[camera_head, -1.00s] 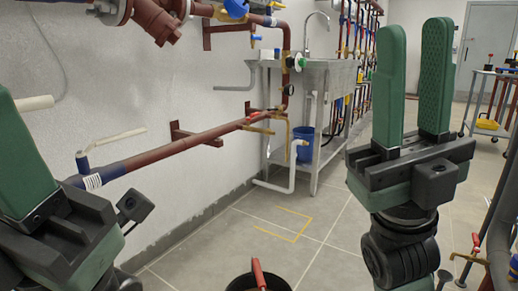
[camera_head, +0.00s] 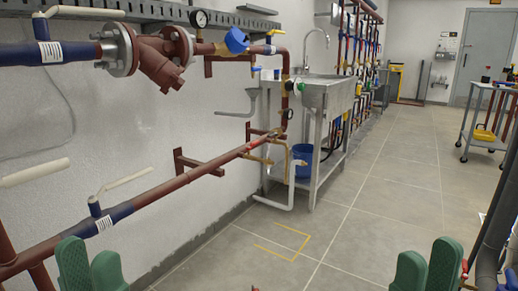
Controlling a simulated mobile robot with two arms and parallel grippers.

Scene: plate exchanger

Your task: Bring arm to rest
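My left gripper (camera_head: 91,262) shows at the bottom left as two green fingertips set apart, with nothing visible between them. My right gripper (camera_head: 428,265) shows at the bottom right, also as two green fingertips apart, open and empty. Both point upward. The rest of both grippers and the arms are below the picture edge.
A red-brown pipe (camera_head: 140,198) with a blue section runs along the left wall, with a valve and gauge (camera_head: 200,18) above. A metal sink (camera_head: 325,88) stands ahead with a blue bucket (camera_head: 302,162) beneath. A cart (camera_head: 487,118) stands right. The middle floor is clear.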

